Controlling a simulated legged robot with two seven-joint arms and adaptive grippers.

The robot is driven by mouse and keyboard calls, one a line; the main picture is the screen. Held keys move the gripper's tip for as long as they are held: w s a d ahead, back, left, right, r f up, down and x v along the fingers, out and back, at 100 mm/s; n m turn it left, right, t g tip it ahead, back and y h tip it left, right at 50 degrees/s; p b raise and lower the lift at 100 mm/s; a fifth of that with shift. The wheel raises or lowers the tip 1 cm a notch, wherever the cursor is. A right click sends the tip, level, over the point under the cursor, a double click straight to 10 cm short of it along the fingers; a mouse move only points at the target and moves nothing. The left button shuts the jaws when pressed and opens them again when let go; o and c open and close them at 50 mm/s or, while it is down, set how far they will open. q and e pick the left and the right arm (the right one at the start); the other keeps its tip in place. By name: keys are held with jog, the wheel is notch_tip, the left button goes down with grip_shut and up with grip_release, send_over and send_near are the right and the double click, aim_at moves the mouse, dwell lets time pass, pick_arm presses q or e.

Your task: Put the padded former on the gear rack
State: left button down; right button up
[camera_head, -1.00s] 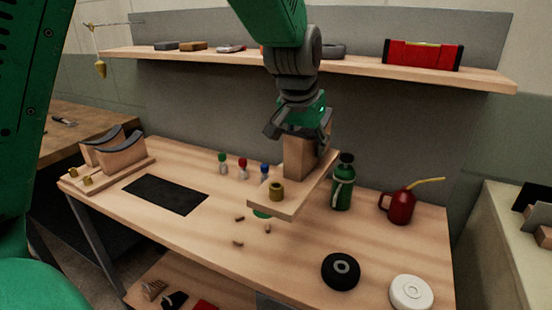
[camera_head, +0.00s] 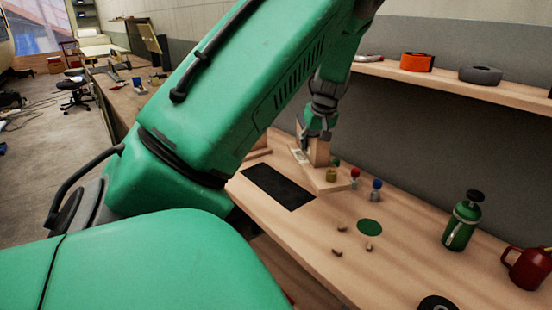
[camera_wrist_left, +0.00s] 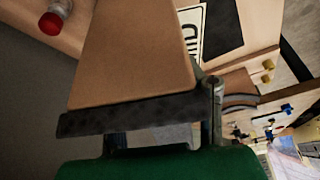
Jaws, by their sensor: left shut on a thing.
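My left gripper (camera_head: 318,131) is shut on the upright wooden block of the padded former (camera_head: 319,152). The former's flat base (camera_head: 328,184) points down, low over the workbench; I cannot tell if it touches. In the left wrist view the former's tan face (camera_wrist_left: 135,55) fills the upper middle, with a dark strip along its near edge. Similar curved, dark-padded wooden formers (camera_wrist_left: 238,84) with brass knobs show to the right in that view. A white lettered label (camera_wrist_left: 192,30) lies beside the held former. No thing clearly shows as the gear rack. My right gripper is out of view.
A black mat (camera_head: 278,185) lies left of the held former. Small red-topped (camera_head: 355,173) and blue-topped (camera_head: 376,184) bottles stand close to its right. A green disc (camera_head: 369,227), small pegs, a green bottle (camera_head: 462,222) and a red can (camera_head: 528,268) are farther right. A shelf (camera_head: 450,83) hangs above.

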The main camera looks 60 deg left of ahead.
pick_arm(q)
jog(key=s+a+f+n+g, duration=0.1)
jog(key=s+a+n+g, duration=0.1)
jog(key=s+a+n, duration=0.55)
jog(key=a+f+m, duration=0.1)
jog(key=f, duration=0.2)
jog(key=a+f, duration=0.1)
jog(key=f, duration=0.2)
jog(key=s+a+f+m+b, duration=0.1)
jog(key=a+f, duration=0.1)
jog(key=f, duration=0.2)
jog(key=shift+s+a+m, duration=0.1)
jog(key=shift+m, duration=0.25)
jog(key=c, duration=1)
grip_release()
jog(key=shift+r, duration=0.15)
jog(key=p+v, duration=0.2)
jog(key=v, duration=1)
